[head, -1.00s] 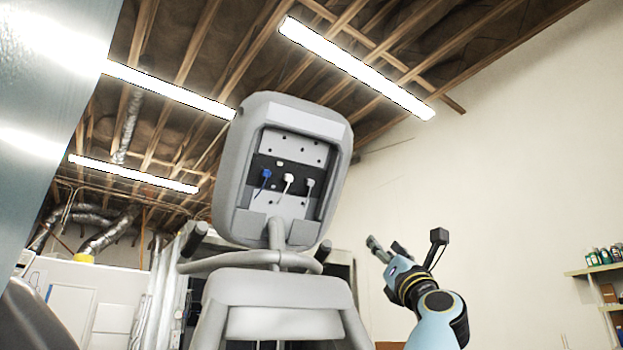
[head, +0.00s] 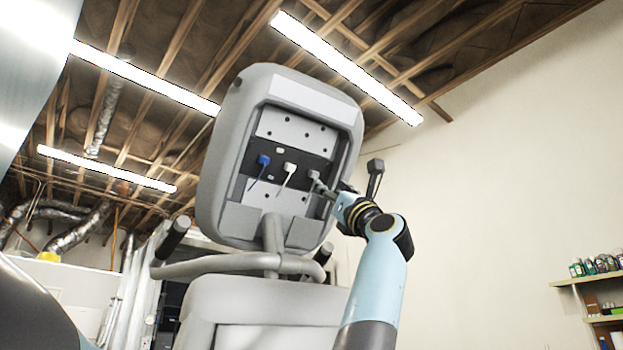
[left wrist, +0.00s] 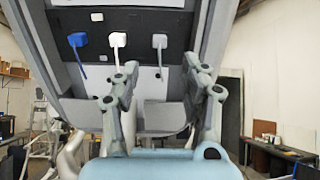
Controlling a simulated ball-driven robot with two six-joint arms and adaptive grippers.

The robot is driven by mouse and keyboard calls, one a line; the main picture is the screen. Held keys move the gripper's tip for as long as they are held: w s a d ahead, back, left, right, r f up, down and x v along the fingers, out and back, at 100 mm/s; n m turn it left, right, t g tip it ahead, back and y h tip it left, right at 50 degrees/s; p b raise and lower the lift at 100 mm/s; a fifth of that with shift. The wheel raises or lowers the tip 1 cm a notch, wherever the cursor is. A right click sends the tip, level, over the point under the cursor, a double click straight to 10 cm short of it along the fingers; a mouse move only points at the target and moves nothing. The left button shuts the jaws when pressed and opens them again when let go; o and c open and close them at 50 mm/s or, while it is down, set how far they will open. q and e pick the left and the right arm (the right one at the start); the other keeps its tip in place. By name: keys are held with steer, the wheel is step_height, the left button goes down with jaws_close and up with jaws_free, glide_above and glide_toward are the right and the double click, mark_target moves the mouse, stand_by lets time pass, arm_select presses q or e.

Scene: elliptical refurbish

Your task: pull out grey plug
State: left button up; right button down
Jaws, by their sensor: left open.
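The grey plug (head: 313,174) sits in the dark socket strip of the tall grey machine's back panel, the rightmost of three plugs. In the left wrist view the grey plug (left wrist: 160,41) has a cord hanging below it. My left gripper (head: 324,189) is just below and right of the plug in the head view. In the left wrist view its two fingers (left wrist: 160,82) are spread apart and empty, with the plug above the gap between them. The plug looks clear of the fingers there; in the head view they overlap its lower side. My right gripper is out of view.
A white plug (head: 289,168) and a blue plug (head: 263,161) are in the same strip to the left. The recess's raised rim (head: 346,150) borders the panel on the right. Grey handlebars (head: 215,268) curve below the panel.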

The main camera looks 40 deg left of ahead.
mark_target(316, 174)
arm_select(q)
steer(key=p+x, duration=0.3)
steer(key=x, duration=0.5)
steer(key=shift+r, duration=0.2)
steer(key=shift+a+r+p, duration=0.2)
steer(key=shift+r+p, duration=0.05)
steer(key=shift+p, duration=0.15)
steer(key=shift+r, duration=0.15)
steer(key=shift+a, duration=0.1)
steer(key=shift+c, duration=0.6)
jaws_close()
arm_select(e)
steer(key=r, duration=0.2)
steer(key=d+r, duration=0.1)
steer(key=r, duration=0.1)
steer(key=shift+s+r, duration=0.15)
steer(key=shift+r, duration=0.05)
